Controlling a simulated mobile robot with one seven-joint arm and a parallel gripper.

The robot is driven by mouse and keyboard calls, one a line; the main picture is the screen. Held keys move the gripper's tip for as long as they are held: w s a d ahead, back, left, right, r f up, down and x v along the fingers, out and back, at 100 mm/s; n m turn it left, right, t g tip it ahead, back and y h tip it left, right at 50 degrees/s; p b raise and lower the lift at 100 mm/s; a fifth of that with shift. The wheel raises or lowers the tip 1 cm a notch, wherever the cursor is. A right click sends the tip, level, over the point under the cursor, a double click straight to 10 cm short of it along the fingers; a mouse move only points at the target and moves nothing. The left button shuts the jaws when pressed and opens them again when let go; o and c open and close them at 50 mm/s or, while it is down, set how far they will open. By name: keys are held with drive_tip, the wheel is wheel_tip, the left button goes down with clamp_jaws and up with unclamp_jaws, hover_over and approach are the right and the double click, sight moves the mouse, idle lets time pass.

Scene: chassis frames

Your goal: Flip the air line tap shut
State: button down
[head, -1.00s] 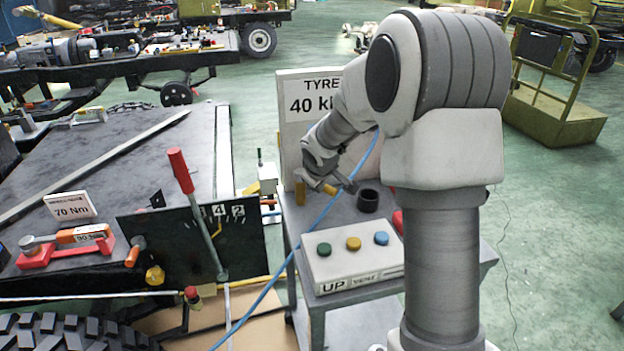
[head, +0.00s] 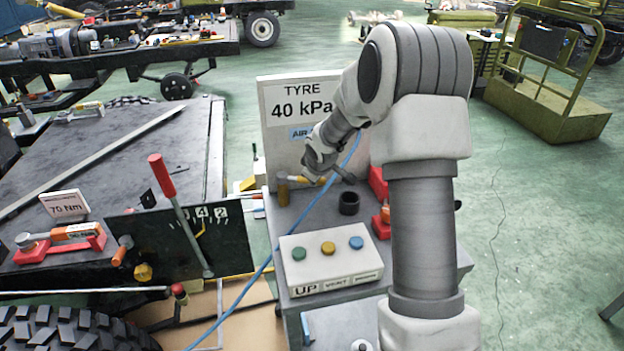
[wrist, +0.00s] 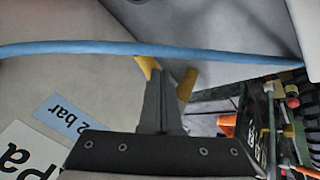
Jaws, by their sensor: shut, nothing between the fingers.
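The air line tap shows as a yellow lever (head: 308,180) by the sign's foot on the grey cart. It also shows in the wrist view (wrist: 147,66), just beyond the fingertips, with a second yellow piece (wrist: 187,83) to its right. My gripper (head: 319,165) is shut and empty, right at the tap. In the wrist view its fingers (wrist: 157,85) overlap the lever's lower end. I cannot tell whether they touch it. A blue hose (wrist: 150,50) crosses above the fingertips. The tap's body is mostly hidden, so its angle is unclear.
The tyre sign (head: 290,150) stands behind the tap. A black ring (head: 348,203) and a three-button box (head: 325,272) sit on the cart in front. The blue hose (head: 262,268) runs down left. A red-handled lever (head: 178,210) stands to the left.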

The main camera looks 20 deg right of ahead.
drive_tip(key=shift+w+d+p, duration=0.35)
drive_tip(key=shift+w+d, duration=0.15)
drive_tip(key=shift+w, duration=0.25)
drive_tip(key=shift+w+d+p, duration=0.35)
drive_tip(key=shift+w+d, duration=0.15)
drive_tip(key=shift+w, duration=0.25)
